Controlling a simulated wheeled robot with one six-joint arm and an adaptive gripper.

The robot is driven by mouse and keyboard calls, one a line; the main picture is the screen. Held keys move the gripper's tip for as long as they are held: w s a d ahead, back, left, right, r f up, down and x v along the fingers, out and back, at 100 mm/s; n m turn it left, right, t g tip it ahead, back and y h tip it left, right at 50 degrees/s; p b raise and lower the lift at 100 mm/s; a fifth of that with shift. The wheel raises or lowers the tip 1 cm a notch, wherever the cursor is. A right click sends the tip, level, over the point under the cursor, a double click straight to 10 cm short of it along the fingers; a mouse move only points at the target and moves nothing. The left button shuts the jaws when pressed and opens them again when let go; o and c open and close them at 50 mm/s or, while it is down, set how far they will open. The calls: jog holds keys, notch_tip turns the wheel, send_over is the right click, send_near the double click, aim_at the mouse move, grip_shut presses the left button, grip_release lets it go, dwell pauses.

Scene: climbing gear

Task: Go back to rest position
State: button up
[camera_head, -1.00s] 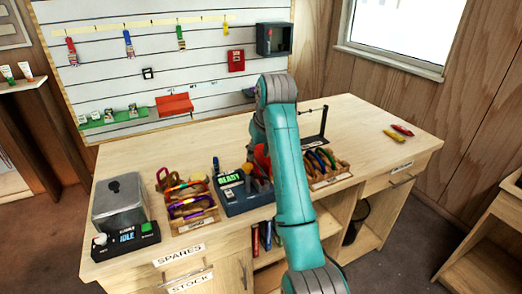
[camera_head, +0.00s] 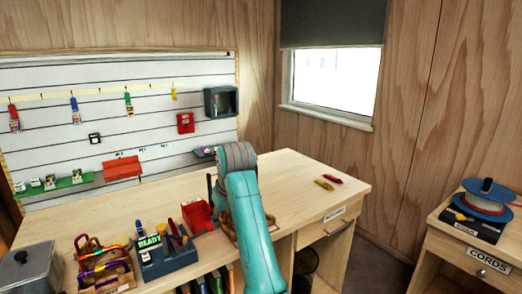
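My teal arm (camera_head: 250,230) rises from the bottom of the head view and reaches over the workbench, with its grey upper joint (camera_head: 236,157) near the bench's back edge. My gripper does not show; the arm's far end is hidden behind its own links. The light wood workbench (camera_head: 300,180) is in front of me. I cannot tell whether the gripper holds anything.
Two small red and yellow items lie on the clear right part. A cord spool (camera_head: 486,197) sits on a right-hand cabinet.

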jog(key=s+d+f+m+t, duration=0.1)
jog(key=s+d+f, duration=0.15)
jog(key=f, duration=0.55)
jog(key=s+d+f+t, duration=0.1)
jog(key=d+f, duration=0.2)
jog(key=f, duration=0.5)
jog(key=s+d+f+m, duration=0.1)
jog(key=d+f, duration=0.1)
jog(key=f, duration=0.7)
jog(key=s+d+f+m+t, duration=0.1)
jog(key=s+d+f+t, duration=0.1)
jog(key=s+d+f, duration=0.45)
jog(key=s+d+f+m+t, duration=0.1)
jog(key=s+d+f, duration=0.3)
jog(key=s+f, duration=0.5)
jog(key=s+d+r+m+t+h, duration=0.15)
jog(key=s+d, duration=0.25)
jog(key=s, duration=0.7)
jog(key=s+d+r+t, duration=0.1)
jog(key=s+d+t, duration=0.15)
jog(key=s, duration=0.95)
jog(key=s+d+r+t, duration=0.1)
jog(key=s+d+r, duration=0.1)
jog(key=s+r, duration=0.6)
jog(key=s+d+r+m+t+h, duration=0.1)
jog(key=s+r, duration=0.8)
jog(key=shift+s+d, duration=0.25)
jog(key=shift+d, duration=0.15)
